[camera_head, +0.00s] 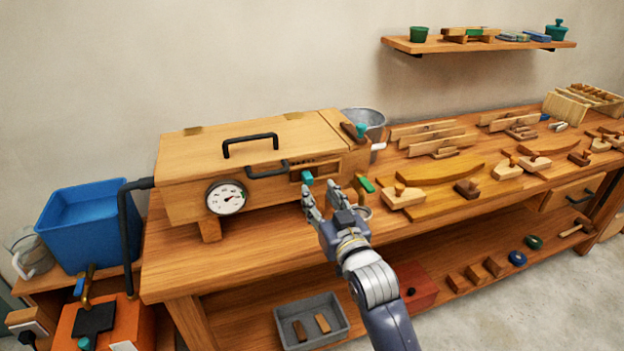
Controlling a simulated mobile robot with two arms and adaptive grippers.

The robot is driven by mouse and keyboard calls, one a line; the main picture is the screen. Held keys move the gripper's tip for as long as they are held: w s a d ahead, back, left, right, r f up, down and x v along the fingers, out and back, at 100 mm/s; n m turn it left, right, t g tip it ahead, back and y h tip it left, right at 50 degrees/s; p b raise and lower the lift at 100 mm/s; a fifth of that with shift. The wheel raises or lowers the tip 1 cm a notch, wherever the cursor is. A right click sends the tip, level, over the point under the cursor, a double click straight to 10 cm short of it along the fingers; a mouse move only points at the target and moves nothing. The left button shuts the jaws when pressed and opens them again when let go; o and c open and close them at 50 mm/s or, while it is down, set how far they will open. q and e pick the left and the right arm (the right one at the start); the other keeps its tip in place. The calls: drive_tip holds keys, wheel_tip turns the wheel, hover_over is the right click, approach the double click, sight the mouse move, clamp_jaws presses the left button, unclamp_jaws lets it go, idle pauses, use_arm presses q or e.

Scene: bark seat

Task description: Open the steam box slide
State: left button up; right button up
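The wooden steam box (180,170) stands on the left part of the workbench, its lid closed. Its front has a round dial gauge (227,198), a black handle and, at the right, a slotted slide panel (328,166) with a small teal knob (307,177). My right gripper (334,190) is in front of the slide panel, its fingers spread and nothing seen between them. Its left fingertip is just below the teal knob; whether they touch I cannot tell. How far the slide stands open is too small to tell. My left gripper is not in view.
A metal bucket (365,121) stands behind the box's right end. A black hose (128,235) joins the box's left end near a blue tank (88,228). Wooden pieces and planes crowd the bench right of my gripper. A grey tray (285,336) sits on the lower shelf.

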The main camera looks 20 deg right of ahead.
sight(310, 178)
drive_tip(key=w, duration=0.6)
drive_tip(key=shift+w+p, duration=0.4)
clamp_jaws()
